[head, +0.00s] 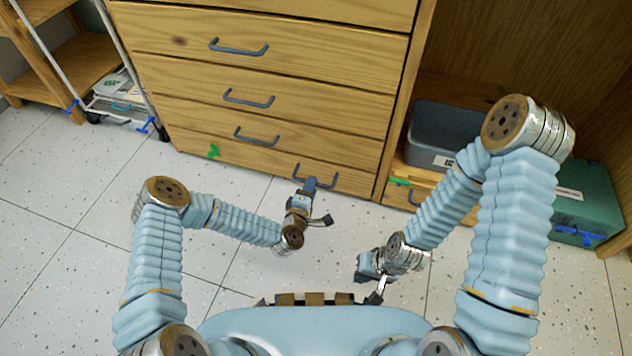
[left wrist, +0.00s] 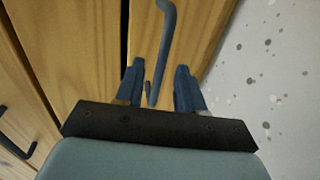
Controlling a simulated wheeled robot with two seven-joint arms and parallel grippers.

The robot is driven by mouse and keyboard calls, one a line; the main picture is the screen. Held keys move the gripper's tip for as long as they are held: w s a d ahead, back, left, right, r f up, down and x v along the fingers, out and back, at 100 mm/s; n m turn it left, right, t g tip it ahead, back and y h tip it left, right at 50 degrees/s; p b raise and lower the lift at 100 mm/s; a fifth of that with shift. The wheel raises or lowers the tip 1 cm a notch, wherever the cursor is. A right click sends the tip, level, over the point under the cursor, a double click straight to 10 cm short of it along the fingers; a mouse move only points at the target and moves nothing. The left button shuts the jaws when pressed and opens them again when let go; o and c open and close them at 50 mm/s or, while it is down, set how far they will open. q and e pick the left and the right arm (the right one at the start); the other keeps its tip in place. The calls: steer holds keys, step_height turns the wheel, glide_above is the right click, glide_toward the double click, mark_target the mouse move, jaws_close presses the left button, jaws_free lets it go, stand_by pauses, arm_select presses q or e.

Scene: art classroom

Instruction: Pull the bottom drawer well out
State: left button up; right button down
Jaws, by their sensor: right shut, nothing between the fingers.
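The wooden chest's bottom drawer (head: 255,164) is low in the head view, its front about in line with the drawers above. Its blue-grey bar handle (head: 331,184) sits towards the right of the front. My left gripper (head: 309,187) is at the left part of this handle, hiding some of it. In the left wrist view the handle (left wrist: 166,45) runs between the two blue fingertips (left wrist: 159,85), which stand apart with a gap on each side. My right gripper (head: 366,275) is shut and empty, low over the floor in front of my base.
Several more drawers with bar handles (head: 248,99) rise above. A grey bin (head: 440,130) sits on a shelf to the right, with a green box (head: 585,195) beyond. A wheeled rack (head: 120,105) stands at the left. The speckled floor (head: 235,205) before the drawer is clear apart from my arms.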

arm_select(q)
steer(key=x, duration=0.5)
steer(key=shift+b, duration=0.4)
steer(key=shift+c, duration=0.3)
jaws_close()
